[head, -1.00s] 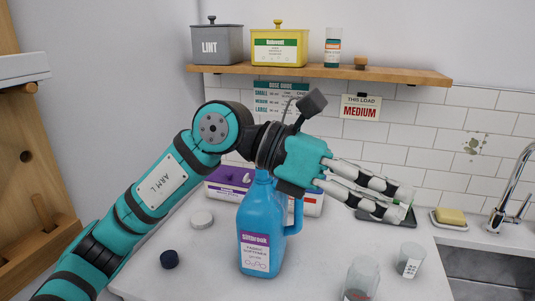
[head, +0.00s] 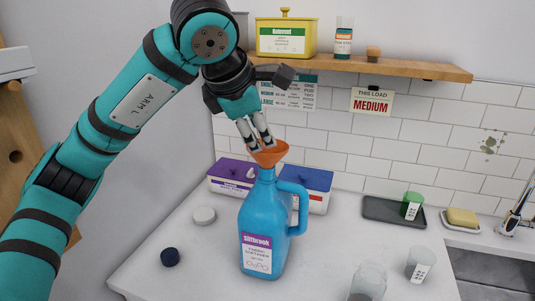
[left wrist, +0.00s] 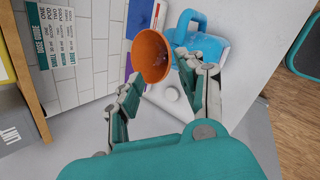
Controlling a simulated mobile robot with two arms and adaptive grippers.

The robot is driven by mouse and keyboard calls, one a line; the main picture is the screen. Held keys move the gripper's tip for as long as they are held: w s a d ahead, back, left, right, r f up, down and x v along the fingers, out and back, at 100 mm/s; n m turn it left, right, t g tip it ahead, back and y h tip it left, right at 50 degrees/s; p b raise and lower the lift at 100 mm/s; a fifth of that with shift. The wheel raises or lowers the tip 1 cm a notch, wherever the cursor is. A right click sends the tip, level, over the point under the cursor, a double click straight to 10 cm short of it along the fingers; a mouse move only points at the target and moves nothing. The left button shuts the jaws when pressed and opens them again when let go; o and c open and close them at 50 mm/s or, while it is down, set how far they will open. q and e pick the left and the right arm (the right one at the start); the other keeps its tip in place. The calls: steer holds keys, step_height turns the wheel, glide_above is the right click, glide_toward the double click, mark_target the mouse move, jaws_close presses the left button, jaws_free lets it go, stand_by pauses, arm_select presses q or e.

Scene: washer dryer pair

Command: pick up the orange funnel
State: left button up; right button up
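The orange funnel (head: 270,156) sits at the mouth of the blue fabric softener bottle (head: 262,216), which stands upright on the white counter. My left gripper (head: 260,147) is just above the funnel, pointing down with its fingertips near the rim. In the left wrist view the funnel's bowl (left wrist: 152,55) shows between and just beyond the two fingertips, which are spread apart. The gripper is open; I cannot tell whether a finger touches the rim. The funnel's spout is hidden. My right gripper is not in view.
Purple-lidded (head: 234,172) and blue-lidded (head: 306,181) boxes stand behind the bottle. A white cap (head: 204,215) and dark cap (head: 169,257) lie left. Clear cups (head: 419,264) stand right. A wooden shelf (head: 400,67) overhangs the back.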

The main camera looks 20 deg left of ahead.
mark_target(274, 163)
arm_select(q)
steer(key=p+x, duration=0.1)
steer(key=x, duration=0.3)
steer(key=p+x, duration=0.1)
steer(key=x, duration=0.3)
steer(key=shift+s+d+f+p, duration=0.2)
steer(key=shift+s+p, duration=0.1)
steer(key=shift+p, duration=0.1)
steer(key=shift+w+f, duration=0.3)
steer(key=shift+f, duration=0.15)
jaws_close()
